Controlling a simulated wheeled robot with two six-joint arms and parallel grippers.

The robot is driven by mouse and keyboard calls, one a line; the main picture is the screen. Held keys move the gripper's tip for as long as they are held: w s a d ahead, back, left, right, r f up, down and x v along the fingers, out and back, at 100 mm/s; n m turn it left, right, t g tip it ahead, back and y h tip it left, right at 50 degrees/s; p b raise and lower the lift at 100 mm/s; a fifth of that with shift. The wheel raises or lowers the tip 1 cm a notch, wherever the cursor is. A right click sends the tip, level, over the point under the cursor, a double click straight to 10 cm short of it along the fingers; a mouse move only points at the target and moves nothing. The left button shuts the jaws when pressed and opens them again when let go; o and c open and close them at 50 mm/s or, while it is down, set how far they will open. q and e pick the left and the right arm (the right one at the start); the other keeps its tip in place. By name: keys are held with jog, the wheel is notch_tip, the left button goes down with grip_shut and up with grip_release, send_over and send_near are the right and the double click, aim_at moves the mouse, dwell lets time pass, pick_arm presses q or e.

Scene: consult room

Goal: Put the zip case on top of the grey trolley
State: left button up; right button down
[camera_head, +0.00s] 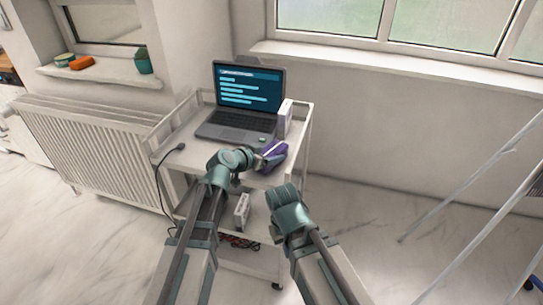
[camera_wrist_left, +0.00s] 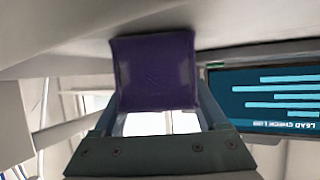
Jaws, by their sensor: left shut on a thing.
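The purple zip case (camera_head: 273,154) is at the right side of the grey trolley's top (camera_head: 190,156), in front of a white box. My left gripper (camera_head: 264,158) is shut on the case. In the left wrist view, the case (camera_wrist_left: 154,72) sits between the two fingers, and its far edge is close to a pale surface. I cannot tell whether it touches the trolley top. My right arm ends in front of the trolley at the right, and its fingers do not show.
An open laptop (camera_head: 243,104) stands on the trolley top, with a white box (camera_head: 285,119) to its right. Another white box (camera_head: 241,212) is on a lower shelf. A radiator (camera_head: 95,150) is at the left. Thin pale poles (camera_head: 480,215) stand at the right.

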pick_arm(q)
jog(key=shift+f, duration=0.15)
jog(key=o, duration=1.4)
jog(key=shift+c, duration=0.2)
jog(key=shift+r, duration=0.2)
jog(key=p+v, duration=0.5)
jog(key=v, duration=0.7)
jog(key=shift+s, duration=0.1)
jog(key=shift+f, duration=0.1)
